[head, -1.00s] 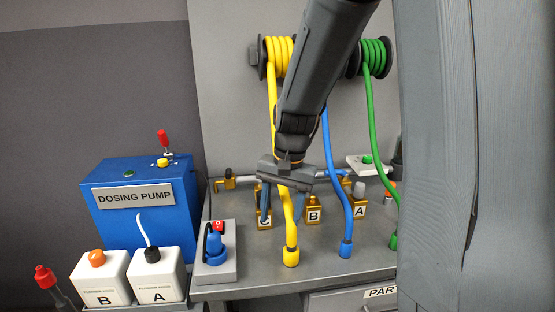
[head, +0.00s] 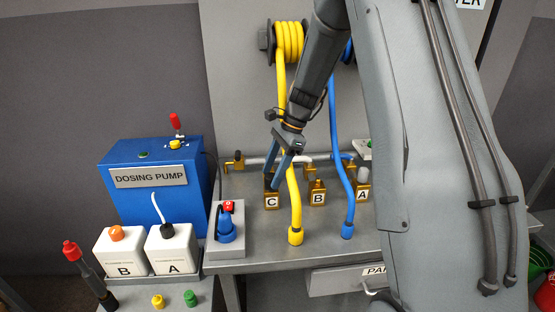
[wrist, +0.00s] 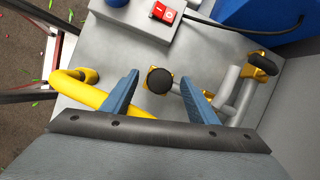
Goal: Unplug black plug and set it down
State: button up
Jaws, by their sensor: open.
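The black plug (wrist: 159,80) shows in the wrist view as a round, dark cap on the brass fitting marked C, which also shows in the head view (head: 271,202). My gripper (wrist: 160,78) is open, with one blue finger on each side of the plug and a visible gap to it on both sides. In the head view my gripper (head: 272,186) reaches down to fitting C behind the yellow hose, and its fingers mostly hide the plug there.
The yellow hose (head: 294,205) hangs close to the right of my gripper. A socket box (head: 225,250) with a blue plug stands left. The front bench surface (head: 265,255) is clear.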

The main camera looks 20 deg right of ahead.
jog(key=shift+x, duration=0.8)
jog(key=shift+r, duration=0.1)
jog(key=c, duration=1.3)
